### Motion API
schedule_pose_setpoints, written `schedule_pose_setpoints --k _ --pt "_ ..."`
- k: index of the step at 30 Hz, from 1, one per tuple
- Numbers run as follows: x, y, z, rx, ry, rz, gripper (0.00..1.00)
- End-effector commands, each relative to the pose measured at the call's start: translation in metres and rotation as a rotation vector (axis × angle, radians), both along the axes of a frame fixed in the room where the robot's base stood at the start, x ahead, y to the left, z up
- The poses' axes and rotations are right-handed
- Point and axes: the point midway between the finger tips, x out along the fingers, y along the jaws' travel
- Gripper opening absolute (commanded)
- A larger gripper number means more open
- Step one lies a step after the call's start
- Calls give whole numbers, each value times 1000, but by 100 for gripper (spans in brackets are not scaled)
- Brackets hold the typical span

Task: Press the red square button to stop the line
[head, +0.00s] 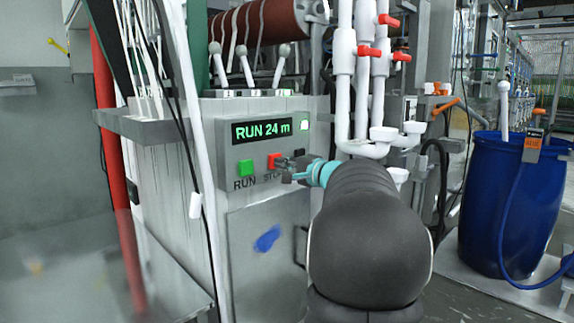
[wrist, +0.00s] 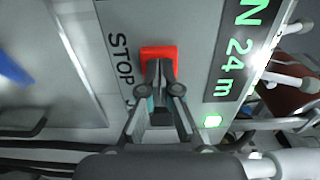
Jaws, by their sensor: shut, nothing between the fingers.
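The red square button (head: 274,161) sits on the grey control panel, right of the green RUN button (head: 246,168). In the wrist view the red button (wrist: 158,52) shows beside the word STOP, its lower middle covered by my fingertips. My gripper (head: 285,167) is shut and empty, its tips at the red button. It also shows in the wrist view (wrist: 159,68), the tips overlapping the button's face. I cannot tell whether they touch it or whether it is pushed in. The display (head: 262,130) reads RUN 24 m in green.
A green lamp (head: 304,125) glows right of the display. White pipes (head: 345,75) with red valve handles rise to the right. A blue barrel (head: 500,195) stands at the far right.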

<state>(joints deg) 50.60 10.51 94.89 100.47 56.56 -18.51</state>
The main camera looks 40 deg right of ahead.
Motion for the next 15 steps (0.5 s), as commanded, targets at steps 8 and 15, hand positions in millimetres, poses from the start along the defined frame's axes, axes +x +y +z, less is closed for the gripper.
schedule_pose_setpoints --k 8,15 --pt "3 0 -2 0 0 1 0" --pt "22 4 0 -1 -1 2 0"
